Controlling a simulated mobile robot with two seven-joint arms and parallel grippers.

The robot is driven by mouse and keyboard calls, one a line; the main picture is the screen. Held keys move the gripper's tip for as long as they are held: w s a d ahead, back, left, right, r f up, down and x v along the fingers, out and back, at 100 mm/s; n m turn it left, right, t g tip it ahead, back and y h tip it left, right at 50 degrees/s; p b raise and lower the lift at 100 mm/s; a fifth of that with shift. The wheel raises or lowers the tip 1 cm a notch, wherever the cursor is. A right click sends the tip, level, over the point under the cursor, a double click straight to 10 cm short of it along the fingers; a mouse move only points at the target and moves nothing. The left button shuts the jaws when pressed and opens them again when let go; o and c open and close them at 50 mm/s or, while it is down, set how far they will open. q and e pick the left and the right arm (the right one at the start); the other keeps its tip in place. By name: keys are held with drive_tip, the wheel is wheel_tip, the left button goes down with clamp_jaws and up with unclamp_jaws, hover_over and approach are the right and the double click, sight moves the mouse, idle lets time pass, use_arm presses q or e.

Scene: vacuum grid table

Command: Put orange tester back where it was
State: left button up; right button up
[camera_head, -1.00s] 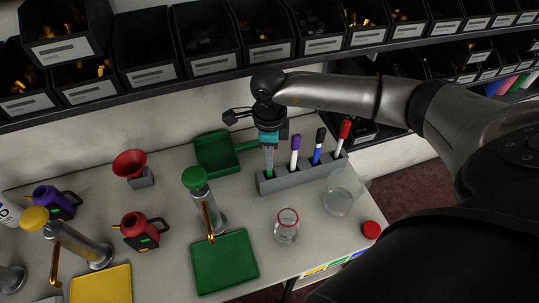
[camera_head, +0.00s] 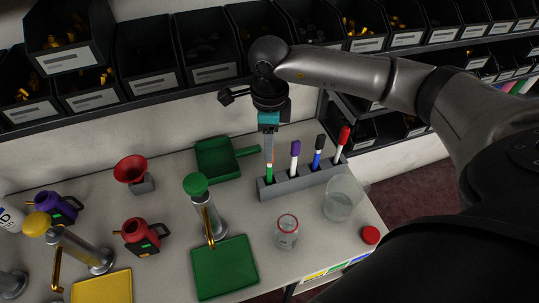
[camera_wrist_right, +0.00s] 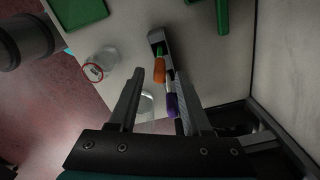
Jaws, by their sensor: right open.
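The orange tester (camera_wrist_right: 159,70), a pen with an orange cap, stands in the grey rack (camera_wrist_right: 154,36) in the right wrist view. In the head view it stands in the leftmost slot of the rack (camera_head: 305,182), with its green lower end (camera_head: 269,174) in the slot and its upper part largely covered by my fingers. My right gripper (camera_head: 269,150) is above that slot, pointing down. In the right wrist view its two fingers (camera_wrist_right: 160,103) are spread apart with nothing clamped between them. My left gripper is not in view.
Purple (camera_head: 294,157), blue (camera_head: 317,150) and red (camera_head: 343,140) pens stand in the same rack. A clear beaker (camera_head: 341,200) and a red-rimmed jar (camera_head: 287,234) stand in front. A green dustpan (camera_head: 218,160) lies to the left. Shelf bins hang behind.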

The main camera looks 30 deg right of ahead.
wheel_tip(320, 180, up, 5)
drive_tip(key=shift+r, duration=0.1)
idle(0.7)
